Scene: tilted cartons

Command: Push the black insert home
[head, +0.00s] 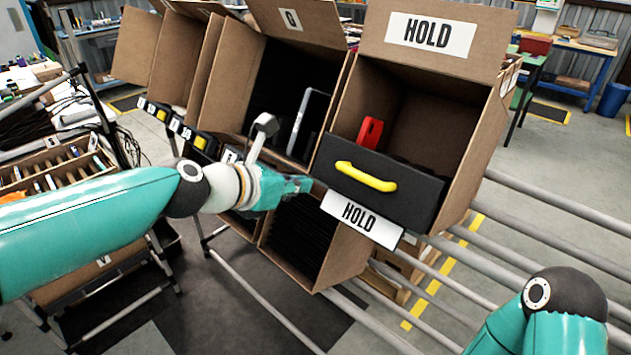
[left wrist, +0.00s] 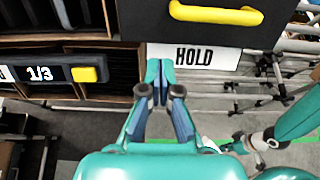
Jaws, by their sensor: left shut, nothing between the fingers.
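The black insert (head: 385,192) has a yellow handle (head: 366,176) on its front. It sits in the mouth of the tilted carton marked HOLD (head: 470,150), and its front appears to stick out past the carton's lower edge. In the left wrist view the insert (left wrist: 210,32) spans the top, above the white HOLD label. My left gripper (head: 302,185) is shut and empty, just left of the insert's lower left corner. In the left wrist view its fingertips (left wrist: 160,68) are together beside the label's left end.
A white HOLD label (head: 361,218) hangs under the insert. A red item (head: 370,131) stands behind the insert's front. Other tilted cartons (head: 277,75) stand close on the left. Grey rails (head: 540,200) run below and right. The floor ahead is partly open.

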